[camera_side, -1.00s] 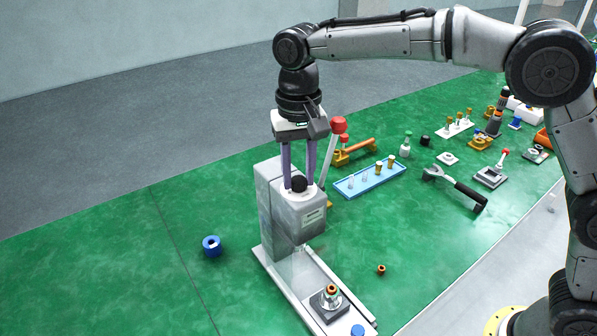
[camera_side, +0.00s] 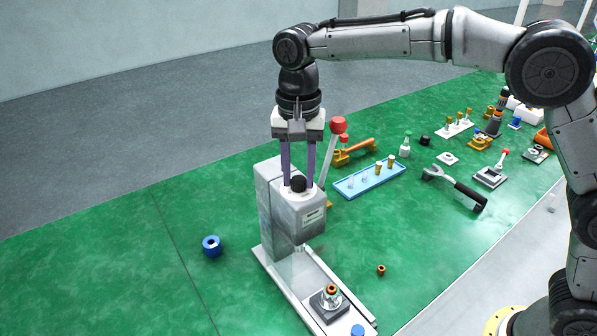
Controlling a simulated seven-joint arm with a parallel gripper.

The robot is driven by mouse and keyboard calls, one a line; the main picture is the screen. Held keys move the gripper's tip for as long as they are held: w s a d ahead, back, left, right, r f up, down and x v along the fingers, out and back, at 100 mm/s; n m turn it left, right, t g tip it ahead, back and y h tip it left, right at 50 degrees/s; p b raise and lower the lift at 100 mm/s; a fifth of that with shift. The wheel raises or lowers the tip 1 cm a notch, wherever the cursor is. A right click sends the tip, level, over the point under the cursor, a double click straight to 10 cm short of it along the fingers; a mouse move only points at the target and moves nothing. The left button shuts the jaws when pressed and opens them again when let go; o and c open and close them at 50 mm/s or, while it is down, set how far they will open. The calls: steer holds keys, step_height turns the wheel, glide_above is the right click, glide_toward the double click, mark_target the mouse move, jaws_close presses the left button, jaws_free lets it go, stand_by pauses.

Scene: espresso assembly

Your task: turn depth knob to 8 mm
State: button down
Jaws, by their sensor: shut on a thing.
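The depth knob (camera_side: 298,183) is a small black knob on top of the grey press head (camera_side: 301,212). My gripper (camera_side: 298,187) points straight down over it, with its two long purple fingers on either side of the knob. It is shut on the knob. A small label shows on the front of the press head, but its marks are too small to read. Any depth scale around the knob is too small to read.
A lever with a red ball (camera_side: 338,125) rises close to the right of my gripper. A blue ring (camera_side: 212,246) lies left of the press. A blue tray (camera_side: 370,180) with small parts and a black-handled tool (camera_side: 455,188) lie to the right.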

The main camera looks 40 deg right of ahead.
mark_target(298, 179)
steer(key=shift+w+r, duration=0.1)
steer(key=c, duration=0.5)
jaws_free()
steer(key=shift+r, duration=6.85)
